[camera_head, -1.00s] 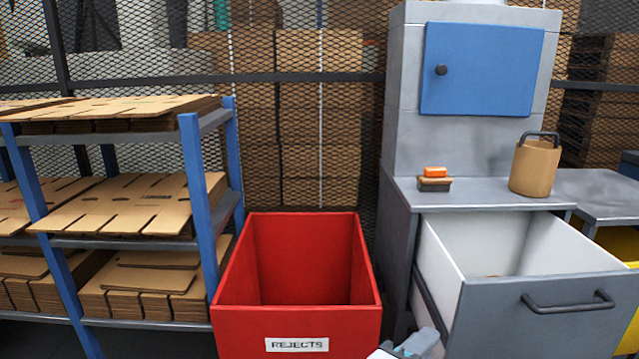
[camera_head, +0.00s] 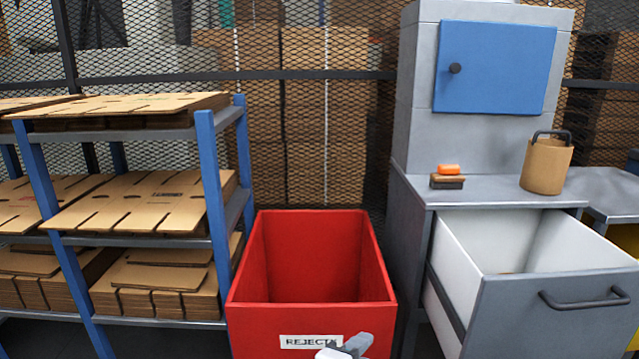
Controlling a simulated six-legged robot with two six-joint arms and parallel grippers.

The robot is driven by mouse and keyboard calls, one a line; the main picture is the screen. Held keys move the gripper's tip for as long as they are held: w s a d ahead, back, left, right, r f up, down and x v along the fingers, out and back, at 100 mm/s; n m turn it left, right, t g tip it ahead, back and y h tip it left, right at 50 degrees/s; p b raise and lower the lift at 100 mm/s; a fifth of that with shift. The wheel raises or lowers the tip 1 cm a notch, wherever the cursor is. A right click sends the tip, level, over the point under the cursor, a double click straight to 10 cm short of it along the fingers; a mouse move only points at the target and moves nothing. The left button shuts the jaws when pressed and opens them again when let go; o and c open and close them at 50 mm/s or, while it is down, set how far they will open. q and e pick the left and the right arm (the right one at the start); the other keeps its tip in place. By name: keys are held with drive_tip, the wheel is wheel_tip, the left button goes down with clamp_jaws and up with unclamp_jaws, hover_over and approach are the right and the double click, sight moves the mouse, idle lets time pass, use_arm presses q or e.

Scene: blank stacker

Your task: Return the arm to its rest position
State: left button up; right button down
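Part of one of my arms, grey and white, shows at the bottom edge of the head view, in front of the red rejects bin (camera_head: 310,329). It covers the right end of the bin's label. I cannot tell which arm it is, and no fingertips show. The bin stands on the floor and its visible inside looks empty.
A grey cabinet with a blue door (camera_head: 495,68) stands right, its drawer (camera_head: 550,310) pulled open. An orange-topped brush (camera_head: 447,179) and a tan pail (camera_head: 546,166) sit on its top. A blue-post shelf (camera_head: 212,185) with flat cardboard stands left. Mesh fencing closes the back.

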use_arm(q)
drive_tip(key=s+a+f+n+g+y, duration=0.2)
drive_tip(key=a+f+n, duration=0.2)
drive_tip(key=a+f, duration=0.6)
drive_tip(key=s+a+f+n+g+y, duration=0.1)
drive_tip(key=a+f+n+g+y, duration=0.35)
drive_tip(key=f, duration=0.95)
drive_tip(key=s+a+f+n+g+h, duration=0.1)
drive_tip(key=s+a+f+n, duration=0.3)
drive_tip(key=s, duration=0.3)
drive_tip(key=s+a+f+n+g+h, duration=0.1)
drive_tip(key=s+a+f+n+g, duration=0.1)
drive_tip(key=s+f+n, duration=0.35)
drive_tip(key=s+d+f+n+g, duration=0.1)
drive_tip(key=s+f+n+g, duration=0.1)
drive_tip(key=s+n, duration=0.45)
wheel_tip(320, 180, up, 30)
drive_tip(key=s+d+p, duration=0.1)
drive_tip(key=p, duration=2.9)
